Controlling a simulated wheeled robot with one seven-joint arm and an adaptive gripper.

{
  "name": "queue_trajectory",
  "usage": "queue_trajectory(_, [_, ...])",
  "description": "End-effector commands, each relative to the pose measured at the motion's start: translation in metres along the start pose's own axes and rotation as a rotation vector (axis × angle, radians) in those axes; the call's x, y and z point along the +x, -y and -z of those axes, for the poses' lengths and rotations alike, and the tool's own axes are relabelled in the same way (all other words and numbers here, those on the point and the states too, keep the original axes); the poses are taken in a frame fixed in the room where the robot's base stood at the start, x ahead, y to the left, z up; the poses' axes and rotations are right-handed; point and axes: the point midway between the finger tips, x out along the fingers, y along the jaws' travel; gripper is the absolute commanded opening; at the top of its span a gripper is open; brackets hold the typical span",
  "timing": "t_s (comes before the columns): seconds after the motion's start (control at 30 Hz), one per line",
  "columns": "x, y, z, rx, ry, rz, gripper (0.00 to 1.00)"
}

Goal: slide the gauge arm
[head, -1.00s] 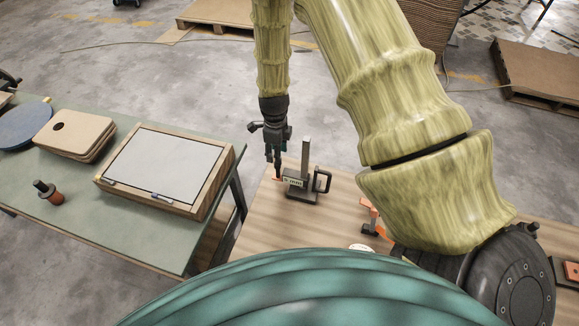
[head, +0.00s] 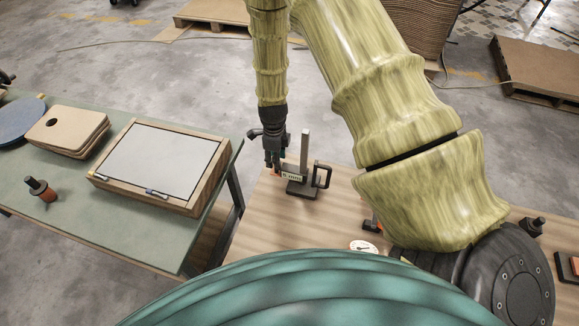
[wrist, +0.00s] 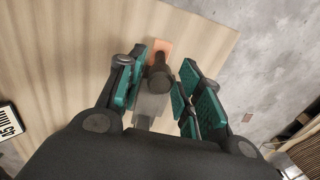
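The gauge stands on the wooden table in the head view, with a dark base (head: 302,190), an upright grey post (head: 305,150), a loop handle (head: 322,175) and a white label. My gripper (head: 272,163) points down at the gauge's left side, beside the label. In the wrist view my gripper (wrist: 160,92) is open, with green pads on both sides of a dark round knob (wrist: 158,78). The knob sits above a grey bar (wrist: 150,104) and an orange piece (wrist: 160,47). I see small gaps between pads and knob. The label (wrist: 10,118) shows at the left edge.
A white round dial (head: 363,246) and a dark clamp-like piece (head: 371,225) lie on the wooden table (head: 255,225) to the right. The green table (head: 150,235) at left holds a framed white board (head: 165,155), stacked boards (head: 70,130) and a dark-handled tool (head: 41,188).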

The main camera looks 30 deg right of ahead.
Motion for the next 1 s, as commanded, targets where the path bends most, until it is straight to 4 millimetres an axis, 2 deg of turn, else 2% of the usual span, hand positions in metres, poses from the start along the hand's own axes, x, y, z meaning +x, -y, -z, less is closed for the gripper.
queue_trajectory(0.03, [0.0,0.0,0.0,0.0,0.0,0.0,0.21])
queue_trajectory(0.13, [0.0,0.0,0.0,0.0,0.0,0.0,0.03])
queue_trajectory(0.17, [0.0,0.0,0.0,0.0,0.0,0.0,0.0])
queue_trajectory(0.4, [-0.001,0.0,0.0,0.0,0.0,0.0,0.0])
queue_trajectory(1.0, [-0.024,0.0,0.0,0.0,0.0,0.0,0.0])
